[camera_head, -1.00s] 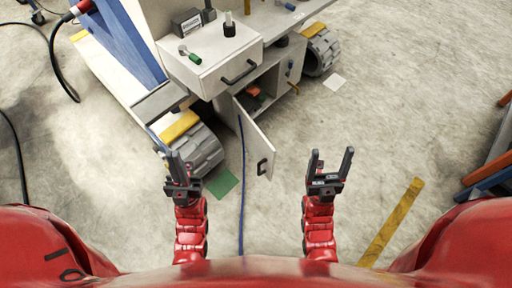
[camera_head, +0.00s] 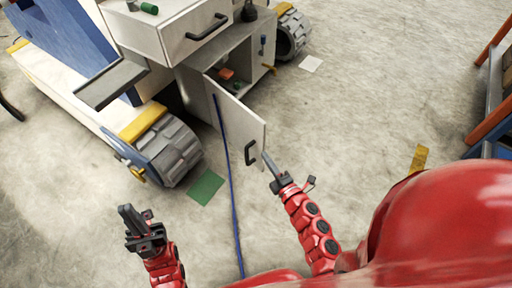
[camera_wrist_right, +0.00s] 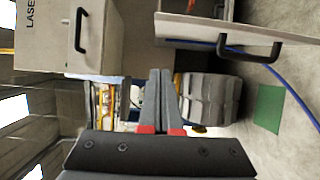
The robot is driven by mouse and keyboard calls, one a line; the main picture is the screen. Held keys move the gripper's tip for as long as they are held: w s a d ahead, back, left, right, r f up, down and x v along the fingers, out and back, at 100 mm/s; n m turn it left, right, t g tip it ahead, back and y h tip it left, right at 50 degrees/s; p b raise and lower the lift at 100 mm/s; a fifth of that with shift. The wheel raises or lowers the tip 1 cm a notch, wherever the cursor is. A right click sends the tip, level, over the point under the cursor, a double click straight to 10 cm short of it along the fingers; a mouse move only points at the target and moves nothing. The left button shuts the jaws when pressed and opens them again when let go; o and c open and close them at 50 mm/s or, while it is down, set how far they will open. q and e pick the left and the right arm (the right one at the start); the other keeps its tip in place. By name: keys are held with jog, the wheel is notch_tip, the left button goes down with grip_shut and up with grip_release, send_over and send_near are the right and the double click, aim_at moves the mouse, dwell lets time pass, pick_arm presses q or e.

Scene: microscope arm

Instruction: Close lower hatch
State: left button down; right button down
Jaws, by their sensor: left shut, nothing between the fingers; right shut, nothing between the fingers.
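The lower hatch (camera_head: 238,128) is a pale door with a dark handle (camera_head: 250,153). It stands swung open from the cabinet, whose shelf inside shows. My right gripper (camera_head: 268,160) is shut and empty, its tips beside the hatch's free edge near the handle; I cannot tell whether they touch. In the right wrist view the hatch (camera_wrist_right: 205,27) and its handle lie at the upper right, and the shut fingers (camera_wrist_right: 159,73) point up below its left end. My left gripper (camera_head: 127,212) is shut and empty over the floor, well left of the hatch.
A drawer (camera_head: 170,40) sticks out above the hatch. A grey wheel track (camera_head: 172,150) stands left of the cabinet. A blue cable (camera_head: 231,190) and a green square (camera_head: 206,187) lie on the floor.

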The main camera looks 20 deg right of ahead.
aim_at(261, 132)
jog(key=w, duration=0.3)
jog(key=w+d+b, duration=0.1)
jog(key=w, duration=0.7)
jog(key=shift+w+d, duration=0.1)
jog(key=shift+d, duration=0.3)
